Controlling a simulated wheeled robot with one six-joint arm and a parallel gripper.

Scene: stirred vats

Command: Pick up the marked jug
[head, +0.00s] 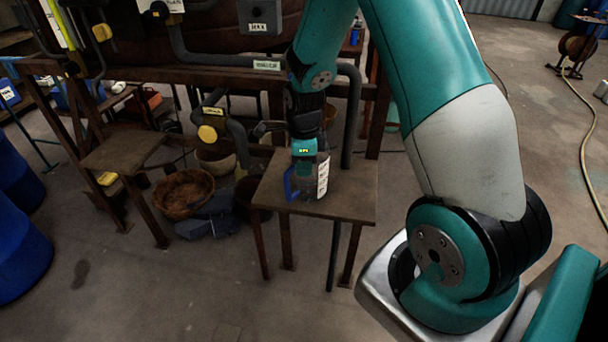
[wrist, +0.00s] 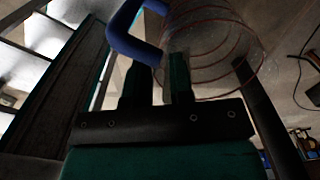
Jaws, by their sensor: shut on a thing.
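The marked jug (head: 311,184) is clear, with a white written label and a blue handle. In the head view it is upright at the small brown table; I cannot tell whether its base touches the top. My gripper (head: 304,158) comes down on it from above and hides its upper part. In the wrist view the clear jug (wrist: 214,45) shows thin reddish rings, and its blue handle (wrist: 124,32) runs down to my gripper's fingers (wrist: 158,75). The fingers are shut on the handle.
The small table (head: 345,205) has bare room around the jug. A grey pipe (head: 349,115) stands close behind it. A brown basket (head: 183,194) and dark blue cloth-like items lie on the floor to the left. Blue drums (head: 18,250) stand at far left.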

